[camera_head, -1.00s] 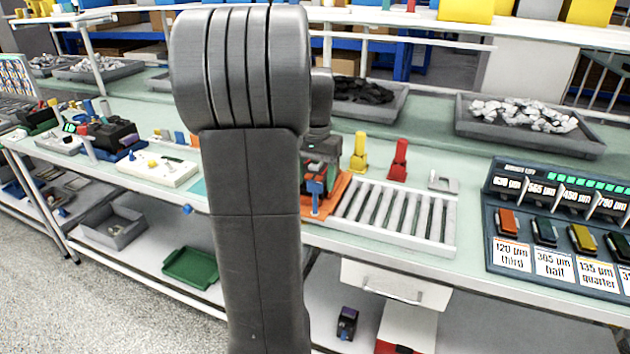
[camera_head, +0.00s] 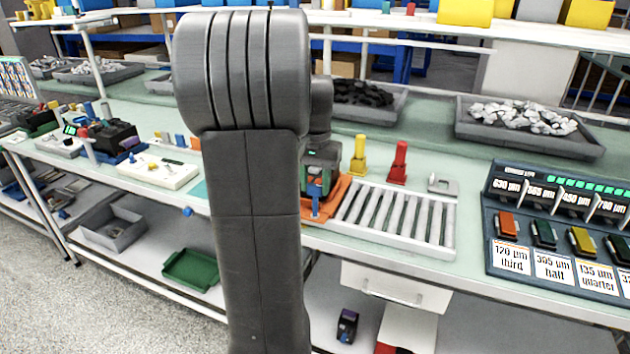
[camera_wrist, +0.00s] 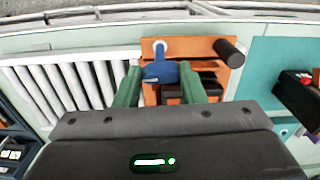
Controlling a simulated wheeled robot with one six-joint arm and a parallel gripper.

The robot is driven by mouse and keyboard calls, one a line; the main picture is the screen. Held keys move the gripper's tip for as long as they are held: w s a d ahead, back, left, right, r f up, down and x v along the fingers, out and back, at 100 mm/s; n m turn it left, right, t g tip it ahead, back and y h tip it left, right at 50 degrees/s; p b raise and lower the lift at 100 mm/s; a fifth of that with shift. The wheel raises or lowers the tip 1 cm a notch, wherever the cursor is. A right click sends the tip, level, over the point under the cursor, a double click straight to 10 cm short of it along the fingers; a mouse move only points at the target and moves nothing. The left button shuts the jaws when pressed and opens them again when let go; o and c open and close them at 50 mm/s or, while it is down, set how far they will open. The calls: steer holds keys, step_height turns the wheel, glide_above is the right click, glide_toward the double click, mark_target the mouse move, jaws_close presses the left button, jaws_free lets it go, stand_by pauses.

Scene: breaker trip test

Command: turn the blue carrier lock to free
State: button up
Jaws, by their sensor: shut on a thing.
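The blue carrier lock (camera_wrist: 160,72) sits on the orange carrier (camera_wrist: 204,50) in the wrist view. My gripper (camera_wrist: 160,88) has its two green fingers on either side of the lock's blue handle and is shut on it. A pale round end shows at the lock's far side. In the head view the blue lock (camera_head: 314,189) and the orange carrier (camera_head: 340,190) show beside my arm. My gripper is partly hidden there by my own arm, and the lock's exact angle is hard to tell.
A white roller rack (camera_head: 395,218) adjoins the carrier on the right. A yellow post (camera_head: 358,157) and a red post (camera_head: 398,163) stand behind it. A dark black cylinder (camera_wrist: 230,52) rises from the carrier. A dark panel (camera_head: 497,245) with breakers stands at the right.

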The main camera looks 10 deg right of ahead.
steer(key=n+p, duration=0.2)
steer(key=n, duration=0.1)
steer(key=shift+r+n+p, duration=0.15)
steer(key=shift+n+p, duration=0.15)
steer(key=n+p, duration=0.2)
steer(key=n, duration=0.2)
steer(key=shift+n, duration=0.3)
steer(key=n+p, duration=0.2)
steer(key=n, duration=0.2)
steer(key=shift+n, duration=0.3)
steer(key=shift+w+n+p, duration=0.1)
steer(key=shift+n+p, duration=0.4)
steer(key=shift+n, duration=1.7)
steer(key=o, duration=1)
step_height(320, 180, up, 14)
steer(key=shift+f, duration=0.2)
